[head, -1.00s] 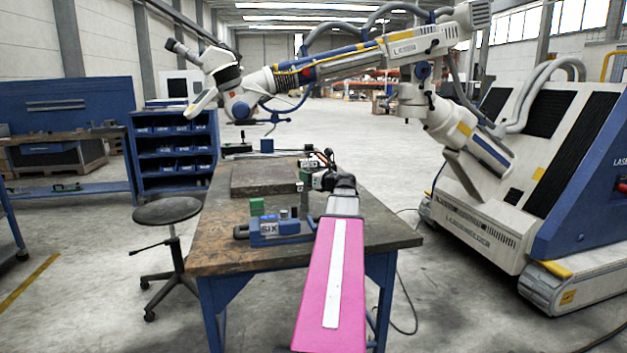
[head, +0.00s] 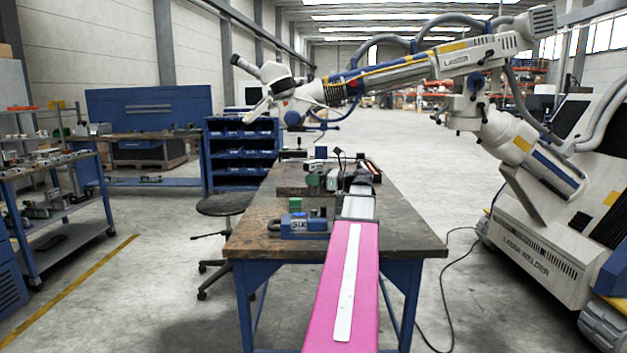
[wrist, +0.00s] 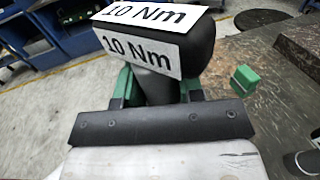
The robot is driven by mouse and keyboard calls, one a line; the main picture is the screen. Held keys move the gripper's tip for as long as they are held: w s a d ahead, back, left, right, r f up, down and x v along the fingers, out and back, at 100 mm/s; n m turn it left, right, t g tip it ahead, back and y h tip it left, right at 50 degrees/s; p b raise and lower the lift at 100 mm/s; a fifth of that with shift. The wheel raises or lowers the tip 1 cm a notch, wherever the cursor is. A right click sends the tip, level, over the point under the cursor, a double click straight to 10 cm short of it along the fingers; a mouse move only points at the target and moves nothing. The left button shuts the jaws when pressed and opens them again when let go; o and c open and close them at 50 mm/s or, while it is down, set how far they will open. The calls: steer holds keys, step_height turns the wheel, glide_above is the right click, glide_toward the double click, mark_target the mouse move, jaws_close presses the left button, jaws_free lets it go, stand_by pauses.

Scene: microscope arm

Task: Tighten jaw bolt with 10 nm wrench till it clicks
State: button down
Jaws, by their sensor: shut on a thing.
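The 10 Nm wrench (wrist: 145,50) has a thick black handle with white "10 Nm" labels and fills the top middle of the wrist view. My gripper (wrist: 155,88) is shut on it, with green finger parts on both sides of the handle. The wrench's working end is out of the wrist view. I cannot make out the jaw bolt in either view.
A blue fixture (head: 303,226) stands near the left front of the workbench (head: 400,235), with a green block (head: 297,203) beside it. A stool (head: 224,205) stands left of the bench. A large laser welder (head: 545,240) stands at right, its arm reaching over the far side.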

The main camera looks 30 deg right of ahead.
steer(key=shift+f, duration=2.55)
steer(key=shift+f, duration=1.45)
steer(key=shift+s, duration=0.1)
steer(key=m+t+h, duration=0.2)
steer(key=shift+s+a+h, duration=0.1)
steer(key=shift+a+h, duration=0.05)
steer(key=shift+h, duration=0.15)
steer(key=shift+d+m+t+h, duration=0.2)
steer(key=shift+m+t+h, duration=0.5)
steer(key=shift+m+h, duration=0.45)
